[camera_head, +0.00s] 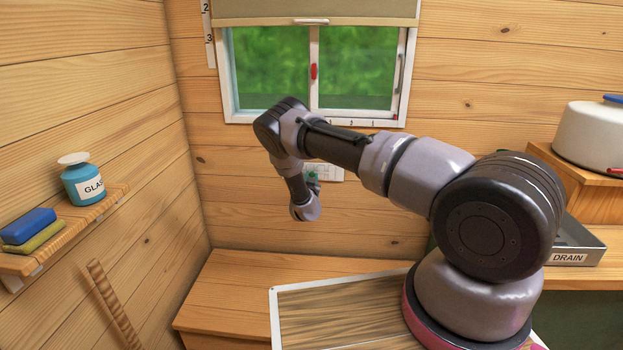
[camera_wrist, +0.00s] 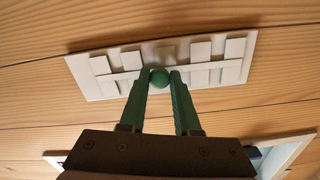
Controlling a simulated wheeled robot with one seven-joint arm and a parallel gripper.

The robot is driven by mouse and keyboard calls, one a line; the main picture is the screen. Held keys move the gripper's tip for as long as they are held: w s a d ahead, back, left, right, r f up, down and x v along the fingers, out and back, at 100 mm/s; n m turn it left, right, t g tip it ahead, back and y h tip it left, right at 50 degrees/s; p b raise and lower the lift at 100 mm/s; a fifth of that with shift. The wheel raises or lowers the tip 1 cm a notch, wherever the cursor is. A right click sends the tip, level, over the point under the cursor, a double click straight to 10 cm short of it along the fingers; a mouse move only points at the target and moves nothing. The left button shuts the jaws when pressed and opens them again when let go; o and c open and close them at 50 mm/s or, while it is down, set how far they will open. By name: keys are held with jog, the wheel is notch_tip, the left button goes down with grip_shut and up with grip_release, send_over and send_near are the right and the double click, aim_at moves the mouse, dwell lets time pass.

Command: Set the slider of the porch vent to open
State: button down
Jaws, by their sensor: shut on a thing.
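The porch vent is a white rectangular plate (camera_wrist: 83,83) on the wooden wall in the wrist view, with several pale upright slats and a long crossbar. I cannot tell the slider's setting.
A white-framed window (camera_head: 230,75) with a raised blind (camera_head: 370,10) is above the vent. A wooden bench (camera_head: 230,290) runs below. A shelf (camera_head: 107,203) on the left wall holds a jar (camera_head: 84,184) and sponges (camera_head: 30,225). A DRAIN tray (camera_head: 577,258) is at right.

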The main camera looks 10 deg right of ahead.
dwell(0.3)
jog(key=shift+s+d, duration=0.2)
jog(key=shift+d, duration=0.5)
jog(key=shift+s+d, duration=0.2)
jog(key=shift+d, duration=0.45)
jog(key=c, duration=0.6)
grip_release()
jog(key=shift+s, duration=0.1)
jog(key=shift+s+a, duration=0.15)
jog(key=shift+s, duration=0.15)
jog(key=v, duration=1)
